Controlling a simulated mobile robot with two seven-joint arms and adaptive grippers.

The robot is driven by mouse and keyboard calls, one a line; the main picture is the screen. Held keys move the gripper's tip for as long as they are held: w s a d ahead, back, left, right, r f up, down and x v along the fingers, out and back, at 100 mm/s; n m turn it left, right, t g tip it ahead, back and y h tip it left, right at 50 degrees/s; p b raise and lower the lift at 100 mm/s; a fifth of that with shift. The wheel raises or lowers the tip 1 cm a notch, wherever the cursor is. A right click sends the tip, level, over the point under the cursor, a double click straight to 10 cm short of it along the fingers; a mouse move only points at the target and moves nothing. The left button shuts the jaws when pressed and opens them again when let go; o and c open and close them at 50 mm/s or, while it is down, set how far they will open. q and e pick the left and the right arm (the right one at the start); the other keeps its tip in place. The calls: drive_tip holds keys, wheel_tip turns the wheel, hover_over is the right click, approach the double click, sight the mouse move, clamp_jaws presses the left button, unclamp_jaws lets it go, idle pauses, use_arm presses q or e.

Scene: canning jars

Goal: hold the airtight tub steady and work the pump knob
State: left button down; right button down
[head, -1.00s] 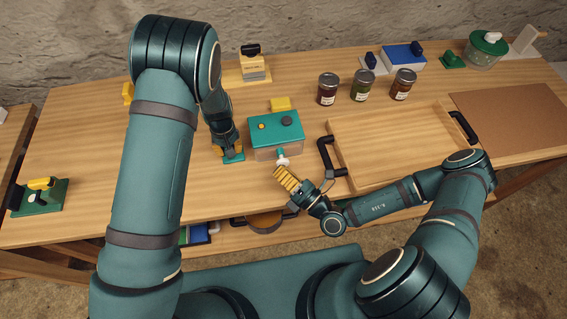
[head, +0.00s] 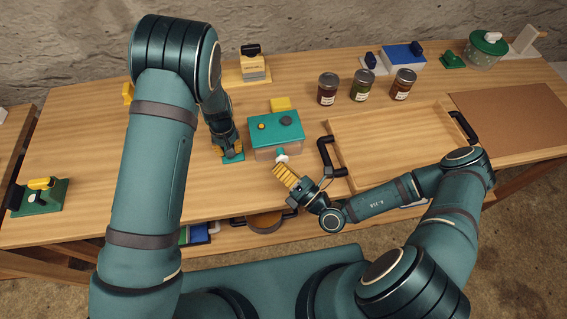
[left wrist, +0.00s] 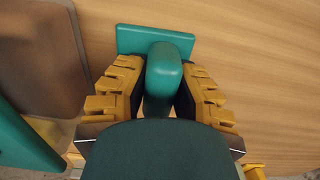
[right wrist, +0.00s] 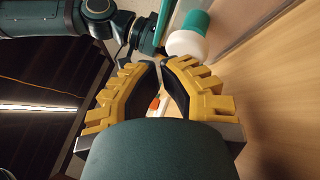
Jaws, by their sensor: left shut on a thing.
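The airtight tub (head: 268,151) stands on the table with a teal lid (head: 262,134) and a pale see-through body. Its pump knob (head: 282,158), white with a teal part, sticks out at the front; it shows in the right wrist view (right wrist: 186,44). My left gripper (head: 230,150) is left of the tub, shut on an upright teal handle (left wrist: 163,75) rising from a teal plate (left wrist: 130,38). My right gripper (head: 280,171) is just in front of the knob, fingertips close together with a narrow gap seeming to show. I cannot tell whether it touches the knob. Nothing shows held in it.
A wooden tray (head: 385,145) with black handles lies right of the tub, close to my right gripper. Several jars (head: 362,86) stand behind it. A yellow block (head: 281,104) is behind the tub.

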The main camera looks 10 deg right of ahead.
drive_tip(key=shift+w, duration=0.55)
idle(0.6)
drive_tip(key=shift+s, duration=1.65)
drive_tip(key=shift+s+d, duration=0.2)
drive_tip(key=shift+s, duration=2.3)
use_arm(q)
drive_tip(key=c, duration=0.8)
unclamp_jaws()
drive_tip(key=shift+c, duration=0.2)
